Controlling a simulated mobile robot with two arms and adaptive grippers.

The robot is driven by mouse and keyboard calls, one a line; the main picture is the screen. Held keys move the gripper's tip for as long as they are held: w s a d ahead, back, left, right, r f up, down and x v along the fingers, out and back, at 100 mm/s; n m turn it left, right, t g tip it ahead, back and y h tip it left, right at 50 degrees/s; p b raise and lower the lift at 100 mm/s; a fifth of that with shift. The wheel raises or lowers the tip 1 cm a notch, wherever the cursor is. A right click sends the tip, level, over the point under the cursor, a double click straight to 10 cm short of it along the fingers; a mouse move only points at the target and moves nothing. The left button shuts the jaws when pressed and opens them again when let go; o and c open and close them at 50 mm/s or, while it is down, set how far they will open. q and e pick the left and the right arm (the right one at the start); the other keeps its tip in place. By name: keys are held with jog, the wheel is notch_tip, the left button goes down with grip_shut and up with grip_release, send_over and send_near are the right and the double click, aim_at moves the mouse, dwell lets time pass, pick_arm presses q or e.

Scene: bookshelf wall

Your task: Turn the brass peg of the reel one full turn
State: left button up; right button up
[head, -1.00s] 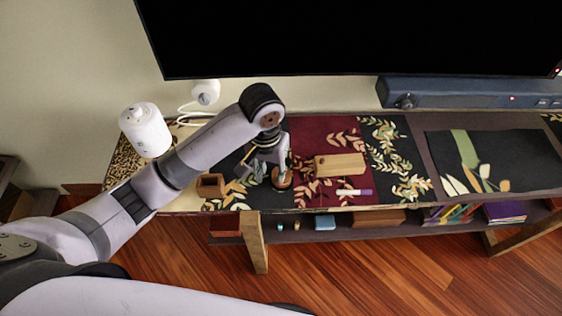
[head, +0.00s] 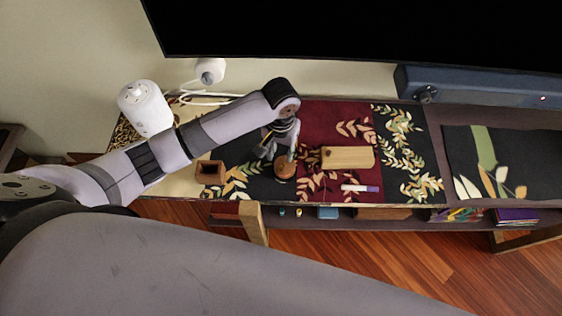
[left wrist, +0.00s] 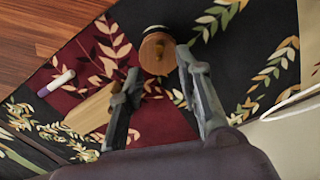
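The reel (head: 285,168) is a small round wooden thing standing on the dark part of the patterned runner. It also shows in the left wrist view (left wrist: 157,55), just beyond my fingertips. A small brassy spot sits by its edge, but I cannot clearly make out the peg. My left gripper (head: 279,155) is over the reel from behind. In the left wrist view the left gripper (left wrist: 160,68) has its two fingers wide apart, with nothing held between them. I cannot tell whether a finger touches the reel. My right gripper is not in view.
A light wooden block (head: 347,157) lies right of the reel, with a white and purple marker (head: 360,188) in front of it. A small brown open box (head: 211,171) stands to the left. A white cylinder (head: 146,108) is at the back left; a black screen (head: 360,25) hangs behind.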

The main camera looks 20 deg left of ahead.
aim_at(281, 166)
pick_arm(q)
notch_tip(281, 166, down, 6)
jog(key=shift+f, duration=0.75)
jog(key=c, duration=0.7)
grip_shut()
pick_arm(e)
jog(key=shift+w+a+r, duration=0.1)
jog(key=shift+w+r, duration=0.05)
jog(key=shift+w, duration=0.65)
